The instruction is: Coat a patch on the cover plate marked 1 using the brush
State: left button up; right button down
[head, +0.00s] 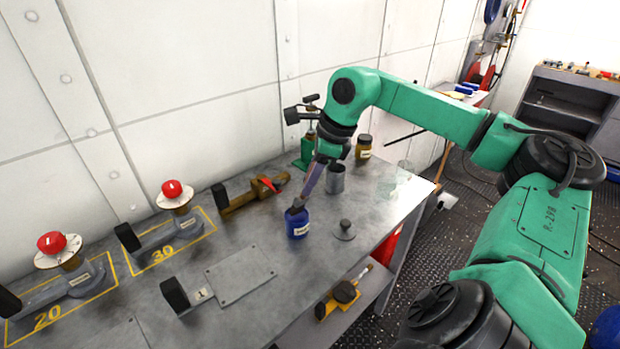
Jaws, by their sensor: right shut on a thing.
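The cover plate (241,275) is a flat grey bolted plate on the metal bench, with a tag marked 1 and a black block at its left end. A blue labelled jar (298,224) stands behind and right of the plate. My right gripper (322,160) is shut on the brush (311,183), a slim purplish handle slanting down to the left. The brush's lower end is at the jar's mouth; its bristles are hidden, and I cannot tell how deep it sits. The gripper's fingers are small and partly hidden by the wrist. My left gripper is out of view.
A grey lid with a knob (344,231) lies right of the jar. A grey cup (335,179), amber jar (363,147) and green-based tool (307,150) stand behind. Red-knobbed valves (174,190) marked 20 and 30 are at left. The bench between jar and plate is clear.

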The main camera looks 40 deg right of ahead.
jog(key=shift+f+b, duration=0.55)
jog(key=shift+b, duration=0.05)
dwell(1.6)
notch_tip(320, 180, up, 7)
jog(key=p, duration=0.6)
jog(key=shift+r+p, duration=0.15)
jog(key=shift+p, duration=0.2)
dwell(0.4)
